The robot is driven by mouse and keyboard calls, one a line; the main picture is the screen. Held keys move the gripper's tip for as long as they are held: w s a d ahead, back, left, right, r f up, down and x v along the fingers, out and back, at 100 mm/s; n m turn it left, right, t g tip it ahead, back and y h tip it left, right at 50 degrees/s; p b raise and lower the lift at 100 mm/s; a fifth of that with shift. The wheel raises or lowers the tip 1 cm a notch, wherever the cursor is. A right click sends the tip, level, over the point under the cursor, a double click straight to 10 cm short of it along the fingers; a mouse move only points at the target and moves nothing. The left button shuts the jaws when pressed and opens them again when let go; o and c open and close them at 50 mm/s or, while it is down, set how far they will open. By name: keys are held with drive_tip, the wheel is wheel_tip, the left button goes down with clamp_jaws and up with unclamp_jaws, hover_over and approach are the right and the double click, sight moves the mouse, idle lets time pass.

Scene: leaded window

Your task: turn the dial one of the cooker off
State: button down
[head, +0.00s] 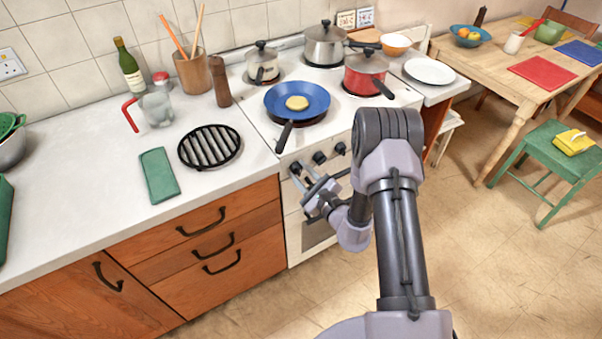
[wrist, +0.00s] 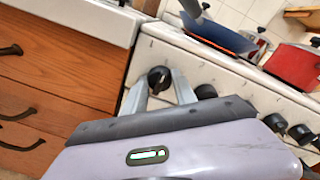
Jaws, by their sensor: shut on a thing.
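The white cooker (head: 258,103) stands between the worktops, with a row of black dials on its front panel. The leftmost dial (head: 296,168), which I take as dial one, also shows in the wrist view (wrist: 159,77). My gripper (head: 303,180) is at this dial, with one pale finger on each side of it in the wrist view (wrist: 160,88). It is shut on the dial. The dial's exact setting is too small to read. Further dials (head: 319,157) run to the right; the wrist view shows them too (wrist: 274,122).
A blue pan (head: 283,100) with a pancake sits on the front left hob, its handle (head: 284,136) reaching over the cooker's front edge above the dials. A red pot (head: 365,77) stands front right. Wooden drawers (head: 205,240) lie left; the floor in front is clear.

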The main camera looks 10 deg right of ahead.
drive_tip(key=c, duration=1)
unclamp_jaws()
drive_tip(key=p+v, duration=0.2)
drive_tip(key=v, duration=1.5)
drive_tip(key=shift+s+p, duration=0.25)
drive_tip(key=shift+p, duration=0.1)
drive_tip(key=shift+r, duration=0.1)
